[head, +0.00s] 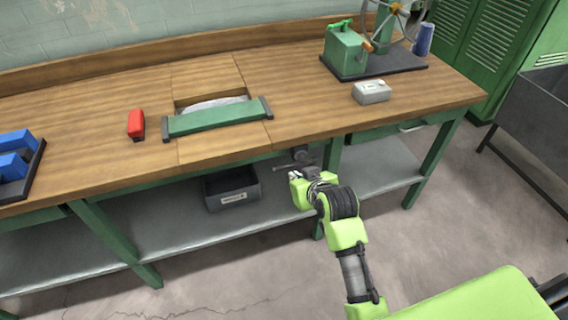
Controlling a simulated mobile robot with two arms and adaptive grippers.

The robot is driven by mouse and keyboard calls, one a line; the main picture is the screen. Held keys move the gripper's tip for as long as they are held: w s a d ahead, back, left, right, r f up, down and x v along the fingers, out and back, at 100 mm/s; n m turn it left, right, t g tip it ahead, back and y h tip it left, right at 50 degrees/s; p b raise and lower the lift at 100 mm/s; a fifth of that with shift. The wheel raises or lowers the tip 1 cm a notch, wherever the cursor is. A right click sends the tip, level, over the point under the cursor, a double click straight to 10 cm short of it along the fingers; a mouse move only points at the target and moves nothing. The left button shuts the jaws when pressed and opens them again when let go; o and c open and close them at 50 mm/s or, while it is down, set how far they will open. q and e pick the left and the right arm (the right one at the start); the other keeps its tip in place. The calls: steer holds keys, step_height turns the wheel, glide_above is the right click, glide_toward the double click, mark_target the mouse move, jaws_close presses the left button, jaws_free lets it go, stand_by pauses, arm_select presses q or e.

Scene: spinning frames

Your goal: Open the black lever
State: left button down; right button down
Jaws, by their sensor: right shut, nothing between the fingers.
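A dark lever-like fitting (302,154) sits under the front edge of the wooden bench, just right of the green-framed opening. It is small in view and partly hidden by my right gripper. My right gripper (285,169) is at the end of the lime-green arm, right by this fitting and below the bench top. It is shut with nothing held; I cannot tell whether it touches the fitting. My left gripper is not in view.
The wooden bench (100,100) holds a red block (136,124), a green bar (216,118), a grey box (371,92), a green machine (346,50) and a blue tool (14,153). A dark bin (232,190) stands on the lower shelf. Floor at lower left is clear.

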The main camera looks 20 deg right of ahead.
steer(key=shift+t, duration=0.3)
steer(key=r, duration=0.4)
steer(key=shift+w+d+r, duration=0.1)
steer(key=shift+d+r, duration=0.05)
steer(key=shift+d, duration=0.1)
glide_above(287, 166)
steer(key=s, duration=0.3)
step_height(287, 166, down, 5)
steer(key=shift+w+a+f+p, duration=0.15)
steer(key=shift+f+p, duration=0.05)
steer(key=shift+f, duration=0.55)
steer(key=shift+w+a+f+p, duration=0.1)
steer(key=shift+f+p, duration=0.05)
steer(key=shift+f, duration=0.6)
steer(key=shift+w+a+f+p, duration=0.15)
steer(key=shift+f+p, duration=0.05)
steer(key=shift+f, duration=0.55)
steer(key=shift+d, duration=0.1)
